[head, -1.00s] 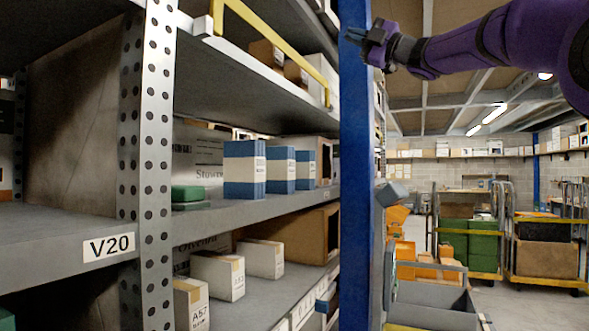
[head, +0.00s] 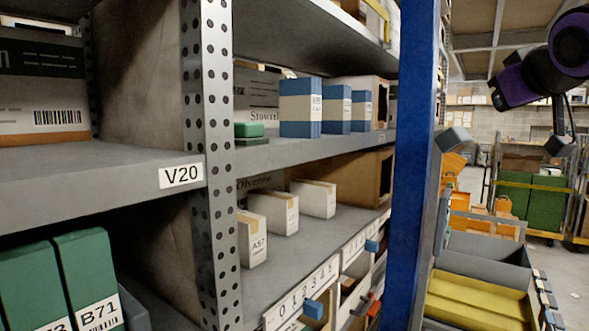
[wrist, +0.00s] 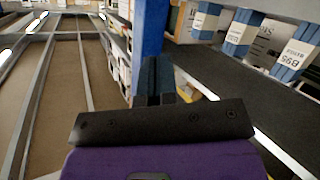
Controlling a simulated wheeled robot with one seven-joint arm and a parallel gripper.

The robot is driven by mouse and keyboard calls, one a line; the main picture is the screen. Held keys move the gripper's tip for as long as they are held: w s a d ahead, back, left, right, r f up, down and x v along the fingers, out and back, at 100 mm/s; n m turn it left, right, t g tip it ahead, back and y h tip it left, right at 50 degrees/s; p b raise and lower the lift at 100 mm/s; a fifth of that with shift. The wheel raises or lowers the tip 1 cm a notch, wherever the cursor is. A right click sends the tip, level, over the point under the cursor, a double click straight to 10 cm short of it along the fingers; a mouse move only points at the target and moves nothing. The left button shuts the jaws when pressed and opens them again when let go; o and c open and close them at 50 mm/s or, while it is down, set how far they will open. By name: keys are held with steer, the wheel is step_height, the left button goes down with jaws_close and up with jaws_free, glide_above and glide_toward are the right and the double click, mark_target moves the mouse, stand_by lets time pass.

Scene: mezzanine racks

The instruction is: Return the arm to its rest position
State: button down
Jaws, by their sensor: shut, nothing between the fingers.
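My purple arm (head: 545,65) is folded at the upper right of the head view, clear of the racks. Behind the fingers in that view is a blue rack post (wrist: 150,28); I cannot tell the distance.
A blue upright (head: 408,150) closes the rack on the right. Blue-and-white boxes (head: 300,108) stand on the V20-level shelf (head: 290,150), white boxes (head: 272,212) below. A grey bin (head: 485,265) and a cart with green crates (head: 530,195) stand right.

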steer(key=s+a+f+m+g+y, duration=0.1)
steer(key=s+f+g, duration=0.3)
steer(key=s+f, duration=0.5)
steer(key=s+a+f+m+g+y, duration=0.1)
steer(key=s+a+f+g, duration=0.2)
steer(key=s+f, duration=0.7)
step_height(320, 180, down, 4)
steer(key=shift+a+r+g, duration=0.1)
steer(key=shift+a+g, duration=0.25)
steer(key=shift+g, duration=0.55)
steer(key=shift+s, duration=0.1)
